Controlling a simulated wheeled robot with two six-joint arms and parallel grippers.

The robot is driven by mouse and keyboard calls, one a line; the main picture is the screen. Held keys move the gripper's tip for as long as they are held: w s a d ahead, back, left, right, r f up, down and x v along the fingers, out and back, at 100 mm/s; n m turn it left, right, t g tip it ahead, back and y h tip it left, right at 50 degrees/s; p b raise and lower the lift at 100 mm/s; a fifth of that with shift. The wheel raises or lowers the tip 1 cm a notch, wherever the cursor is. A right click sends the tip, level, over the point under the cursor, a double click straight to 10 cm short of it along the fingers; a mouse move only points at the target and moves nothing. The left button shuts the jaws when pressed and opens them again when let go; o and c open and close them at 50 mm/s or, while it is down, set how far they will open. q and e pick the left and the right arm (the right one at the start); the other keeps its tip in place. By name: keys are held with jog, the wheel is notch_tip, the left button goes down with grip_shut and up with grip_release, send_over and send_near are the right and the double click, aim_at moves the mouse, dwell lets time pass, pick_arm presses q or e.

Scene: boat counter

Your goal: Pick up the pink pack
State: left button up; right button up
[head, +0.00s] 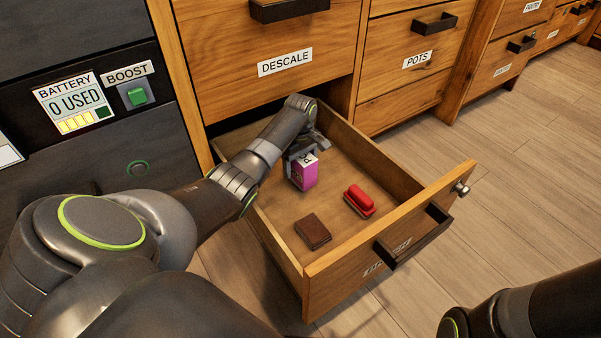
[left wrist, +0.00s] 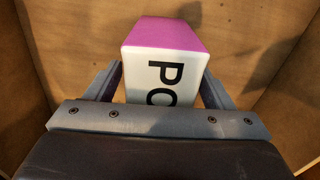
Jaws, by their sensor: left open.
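The pink pack (head: 304,172) stands in an open wooden drawer, toward its back left. It has a white side with black letters, and it also shows in the left wrist view (left wrist: 172,38). My left gripper (head: 301,153) reaches down into the drawer at the pack. In the left wrist view its two fingers (left wrist: 160,88) stand on either side of the pack, open. The pack's lower part is hidden in the wrist view by the gripper body. My right gripper is not in view; only part of my right arm shows at the lower right.
In the same drawer (head: 385,222) lie a red brush-like item (head: 359,200) and a brown block (head: 312,231), both nearer the front. The drawer walls surround the pack. Closed drawers labelled DESCALE (head: 285,62) and POTS (head: 417,60) stand above and behind.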

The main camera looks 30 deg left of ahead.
pick_arm(q)
jog(key=shift+f, duration=0.5)
jog(key=c, duration=1)
jog(key=shift+r, duration=0.15)
